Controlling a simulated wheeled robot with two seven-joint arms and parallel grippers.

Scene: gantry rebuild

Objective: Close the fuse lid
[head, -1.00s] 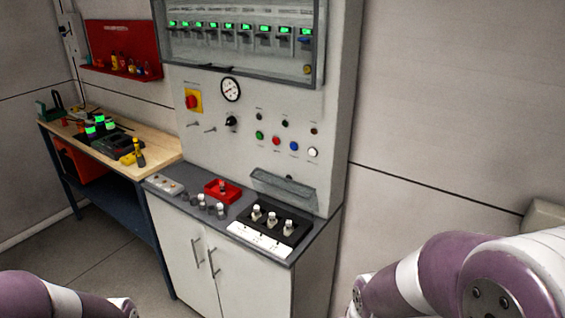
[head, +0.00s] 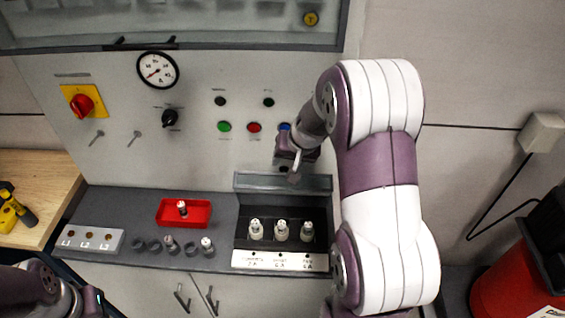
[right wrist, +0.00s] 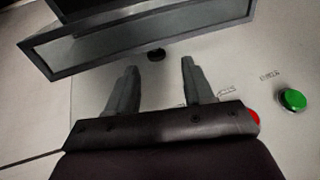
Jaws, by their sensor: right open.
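The fuse lid (head: 256,181) is a clear grey-framed flap, raised behind the black fuse tray (head: 242,228) on the counter. The tray holds three upright fuses (head: 281,231) in a row, uncovered. My right gripper (head: 291,170) hangs in front of the panel, close to the lid's upper edge. In the right wrist view its two fingers (right wrist: 159,78) are apart with nothing between them, pointing toward the framed lid (right wrist: 150,32) at the top. Contact with the lid cannot be told. My left arm shows at the lower left, but its gripper does not show clearly.
A red tray (head: 171,213) with a fuse, a grey L1–L3 block (head: 92,238) and loose fuses (head: 207,246) stand left on the counter. Panel buttons (head: 224,127) are near the right gripper. A large cabinet door (head: 240,40) hangs above. A red bin (head: 515,265) is at right.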

